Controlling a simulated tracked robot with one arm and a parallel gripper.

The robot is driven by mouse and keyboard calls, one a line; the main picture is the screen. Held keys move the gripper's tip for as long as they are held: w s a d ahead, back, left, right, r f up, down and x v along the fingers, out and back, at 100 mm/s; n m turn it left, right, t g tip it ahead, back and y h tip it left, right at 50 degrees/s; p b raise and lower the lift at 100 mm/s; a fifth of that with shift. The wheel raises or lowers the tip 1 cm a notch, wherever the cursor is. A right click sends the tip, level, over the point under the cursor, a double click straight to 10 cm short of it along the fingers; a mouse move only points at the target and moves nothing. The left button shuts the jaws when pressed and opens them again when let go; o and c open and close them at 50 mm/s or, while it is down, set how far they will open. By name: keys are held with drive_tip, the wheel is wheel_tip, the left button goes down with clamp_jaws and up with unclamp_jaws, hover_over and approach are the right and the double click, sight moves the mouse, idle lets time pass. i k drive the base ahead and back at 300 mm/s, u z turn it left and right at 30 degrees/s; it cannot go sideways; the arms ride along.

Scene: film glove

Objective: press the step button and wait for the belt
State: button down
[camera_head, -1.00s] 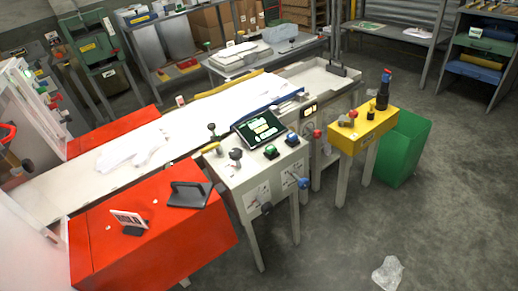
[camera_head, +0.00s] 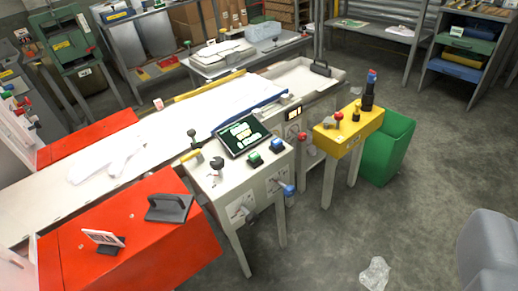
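The control stand (camera_head: 240,190) is a pale cabinet on legs in the middle of the view. On its top are a tilted screen (camera_head: 242,134) with green panels, a green button (camera_head: 255,159), a blue button (camera_head: 277,145) and dark knobs. Their labels are too small to read, so I cannot tell which is the step button. The white belt (camera_head: 160,135) runs behind the stand, from lower left to upper right. A white glove-like shape (camera_head: 108,160) lies on it. My gripper's fingers are not in view.
Red housings (camera_head: 130,235) flank the belt at left. A yellow stand (camera_head: 345,133) and a green bin (camera_head: 390,148) are right of the control stand. Clear film (camera_head: 375,273) lies on the floor. A grey rounded shape (camera_head: 490,250) fills the lower right corner. Floor in front is otherwise open.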

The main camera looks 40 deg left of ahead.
sight(254, 156)
drive_tip(key=i, duration=0.85)
